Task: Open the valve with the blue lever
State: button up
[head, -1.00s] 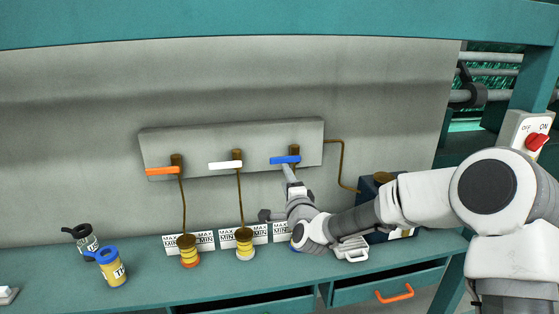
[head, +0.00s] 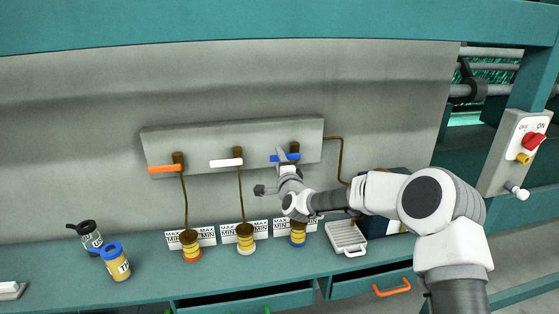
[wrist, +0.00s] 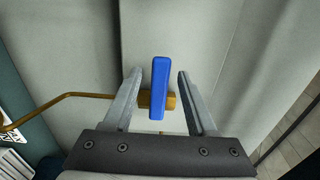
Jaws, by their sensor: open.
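The blue lever (head: 284,158) is on the rightmost valve of the grey wall panel. It lies level across its brown pipe, as do the other levers. In the wrist view the blue lever (wrist: 159,86) stands between the two open fingers of my gripper (wrist: 157,92), with a gap on each side. The brass valve body (wrist: 170,101) shows behind it. In the head view my gripper (head: 280,158) is at the lever, and its fingers partly hide it.
An orange lever (head: 165,169) and a white lever (head: 226,163) are to the left on the panel (head: 205,137). Yellow-banded cups (head: 298,234) stand below the pipes. A grey grated tray (head: 346,237) and a dark box are to the right. Two bottles (head: 115,262) stand at left.

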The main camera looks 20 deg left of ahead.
grip_shut()
dwell(1.4)
